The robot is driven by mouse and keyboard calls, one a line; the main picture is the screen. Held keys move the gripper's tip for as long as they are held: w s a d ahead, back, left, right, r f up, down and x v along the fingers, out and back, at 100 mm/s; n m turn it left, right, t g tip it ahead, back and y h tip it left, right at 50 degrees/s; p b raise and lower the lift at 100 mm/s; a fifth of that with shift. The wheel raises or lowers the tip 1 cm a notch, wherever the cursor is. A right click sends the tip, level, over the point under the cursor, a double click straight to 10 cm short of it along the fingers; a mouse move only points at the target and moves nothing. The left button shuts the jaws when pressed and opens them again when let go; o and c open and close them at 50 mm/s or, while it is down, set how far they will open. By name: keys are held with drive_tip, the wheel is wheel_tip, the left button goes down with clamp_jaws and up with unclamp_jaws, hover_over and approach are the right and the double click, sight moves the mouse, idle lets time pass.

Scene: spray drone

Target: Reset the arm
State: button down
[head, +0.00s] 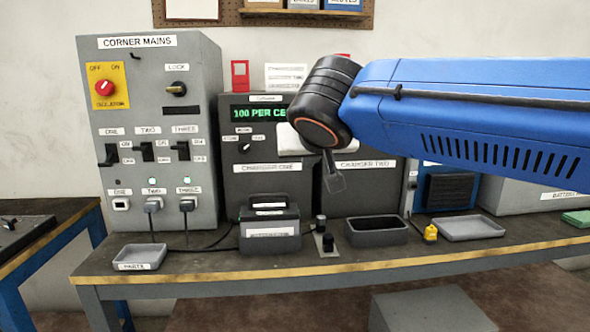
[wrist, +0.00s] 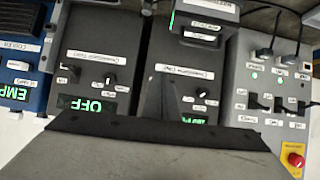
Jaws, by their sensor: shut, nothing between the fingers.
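My blue arm reaches in from the right in the head view. My gripper (head: 335,184) hangs from its black wrist, pointing down in front of the chargers, above the bench. Its fingers look closed together and hold nothing. In the wrist view, my gripper (wrist: 162,92) is a dark narrow shape at the middle, in front of the charger panels. No contact with the bench or the things on it shows. Part of the charger labelled CHARGER TWO (head: 365,164) is hidden behind my arm.
The grey CORNER MAINS cabinet (head: 150,75) stands at the left, with CHARGER ONE (head: 268,168) beside it. On the bench are a battery-like block (head: 270,232), a PARTS tray (head: 138,257), a dark bin (head: 377,231), a yellow connector (head: 431,233) and a grey tray (head: 469,228).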

drive_tip(key=s+d+f+g+h, duration=0.15)
drive_tip(key=s+d+f, duration=0.25)
drive_tip(key=d+f, duration=0.4)
drive_tip(key=s+d+f+g+h, duration=0.1)
drive_tip(key=s+d+f+g, duration=0.15)
drive_tip(key=d+f, duration=0.55)
drive_tip(key=s+d+f+g+y, duration=0.1)
drive_tip(key=s+d+f, duration=0.4)
drive_tip(key=s+f, duration=0.2)
drive_tip(key=s+d+f+m+g, duration=0.1)
drive_tip(key=s+d+f+g, duration=0.1)
drive_tip(key=s+d+f, duration=0.3)
drive_tip(key=s+f, duration=0.3)
drive_tip(key=s, duration=0.1)
drive_tip(key=shift+s+d+y, duration=0.15)
drive_tip(key=shift+s+y, duration=0.1)
drive_tip(key=shift+y, duration=0.1)
